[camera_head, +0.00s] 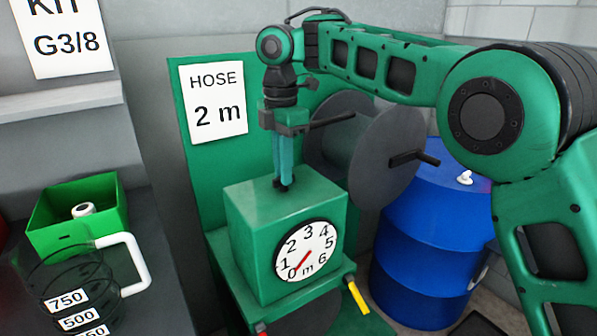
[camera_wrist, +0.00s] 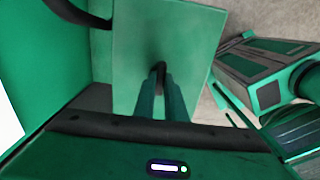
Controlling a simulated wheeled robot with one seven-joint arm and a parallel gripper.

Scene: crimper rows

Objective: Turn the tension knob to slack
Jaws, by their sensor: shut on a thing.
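A green meter box (camera_head: 270,217) stands below my arm, with a white round dial (camera_head: 307,250) on its front marked 0 to 6 and "m". The red needle points down-left, near 0. A small dark tension knob (camera_head: 281,186) stands on the box's top. My gripper (camera_head: 281,178) points down from above with its teal fingers shut on the knob. In the wrist view the dark knob (camera_wrist: 160,70) shows between the fingertips (camera_wrist: 161,84), over the green box top (camera_wrist: 185,30). The fingers hide part of the knob, and I cannot read its setting.
A grey hose reel (camera_head: 385,170) with a dark handle stands behind right of the box. A blue drum (camera_head: 425,250) stands at right. A yellow-tipped lever (camera_head: 358,297) sticks out below the box. A green bin (camera_head: 60,240) and clear measuring jug (camera_head: 75,285) are at left.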

